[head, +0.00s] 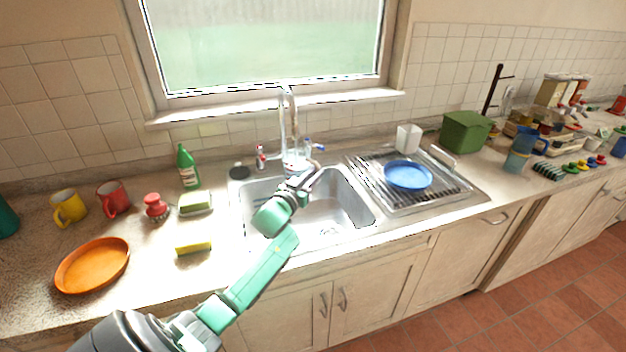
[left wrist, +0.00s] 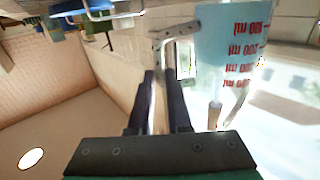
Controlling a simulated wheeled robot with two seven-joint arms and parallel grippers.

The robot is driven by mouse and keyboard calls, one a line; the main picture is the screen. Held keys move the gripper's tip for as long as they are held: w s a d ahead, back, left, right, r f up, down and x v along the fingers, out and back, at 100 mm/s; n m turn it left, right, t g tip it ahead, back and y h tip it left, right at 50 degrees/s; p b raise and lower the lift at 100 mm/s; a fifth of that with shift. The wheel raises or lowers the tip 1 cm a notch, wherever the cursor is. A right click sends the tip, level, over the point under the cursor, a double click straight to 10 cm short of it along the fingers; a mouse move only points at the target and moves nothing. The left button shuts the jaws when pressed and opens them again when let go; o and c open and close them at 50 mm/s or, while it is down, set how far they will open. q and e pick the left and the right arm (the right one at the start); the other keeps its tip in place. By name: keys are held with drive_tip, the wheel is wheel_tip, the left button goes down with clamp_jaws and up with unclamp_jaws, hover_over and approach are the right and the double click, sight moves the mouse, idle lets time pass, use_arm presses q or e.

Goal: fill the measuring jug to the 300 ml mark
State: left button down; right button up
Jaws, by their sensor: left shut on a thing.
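The clear measuring jug (head: 295,157) is under the tap spout (head: 283,110), above the sink, partly hidden by my left gripper (head: 303,178). In the left wrist view the jug (left wrist: 230,30) appears upside down, with red ml marks and light blue contents reaching up among them. I cannot read the exact level. My left gripper (left wrist: 160,100) is shut on a pale part of the jug, which looks like its handle. The tap has a red knob (head: 260,155) and a blue knob (head: 310,143). Whether water runs is unclear. My right gripper is not in view.
The sink (head: 350,208) is otherwise clear. A blue plate (head: 408,175) lies on the drainer at right. A green bottle (head: 187,167), yellow sponge (head: 193,248), mugs and an orange plate (head: 92,265) stand at left. A green box (head: 465,132) is farther right.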

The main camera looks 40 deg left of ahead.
use_arm(q)
drive_tip(key=shift+r, duration=0.15)
drive_tip(key=s+d+p, duration=0.2)
drive_tip(key=d, duration=0.6)
drive_tip(key=shift+s+d, duration=0.15)
drive_tip(key=shift+s, duration=0.05)
idle(0.4)
